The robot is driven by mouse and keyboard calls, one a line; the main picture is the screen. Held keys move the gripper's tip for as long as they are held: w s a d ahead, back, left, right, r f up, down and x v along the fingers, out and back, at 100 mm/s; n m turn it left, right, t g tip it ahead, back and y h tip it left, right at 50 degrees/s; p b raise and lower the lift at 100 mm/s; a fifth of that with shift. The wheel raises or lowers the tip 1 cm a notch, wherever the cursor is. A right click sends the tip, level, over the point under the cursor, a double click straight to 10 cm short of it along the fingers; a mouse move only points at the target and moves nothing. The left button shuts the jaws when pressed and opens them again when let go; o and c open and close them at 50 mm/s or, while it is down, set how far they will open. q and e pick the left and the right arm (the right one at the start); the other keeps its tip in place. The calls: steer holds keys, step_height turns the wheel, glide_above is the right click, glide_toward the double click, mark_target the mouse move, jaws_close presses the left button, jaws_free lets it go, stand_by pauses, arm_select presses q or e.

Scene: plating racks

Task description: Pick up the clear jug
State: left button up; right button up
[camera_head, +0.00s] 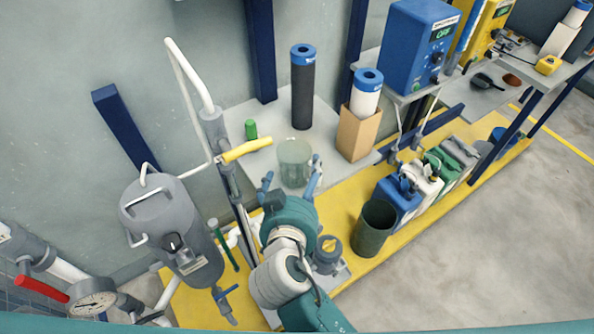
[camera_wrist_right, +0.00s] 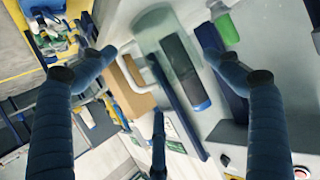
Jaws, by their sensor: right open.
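The clear jug (camera_head: 295,162) is a see-through, pale green vessel standing upright on the grey shelf (camera_head: 272,165) in the head view. My right gripper (camera_head: 291,184) is open at its near side, with one blue finger to the left and one to the right of its lower part. In the right wrist view the jug (camera_wrist_right: 152,38) shows beyond and between the spread fingers of the right gripper (camera_wrist_right: 154,62). I cannot tell whether any finger touches it. My left gripper is not in view.
A green-capped container (camera_head: 251,130) stands left of the jug, near a yellow handle (camera_head: 247,150). A dark cylinder with a blue top (camera_head: 302,92) stands behind it. A brown box (camera_head: 357,133) holding a white roll is at the right. A dark bucket (camera_head: 374,228) stands on the yellow platform below.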

mark_target(299, 172)
steer(key=shift+w+f, duration=0.35)
steer(key=shift+w, duration=0.3)
steer(key=b+x, duration=0.2)
steer(key=x, duration=0.3)
steer(key=shift+s+a+f, duration=0.1)
steer(key=shift+a+f, duration=0.05)
steer(key=shift+f, duration=0.05)
steer(key=shift+s, duration=0.1)
steer(key=shift+c, duration=1)
steer(key=c, duration=0.9)
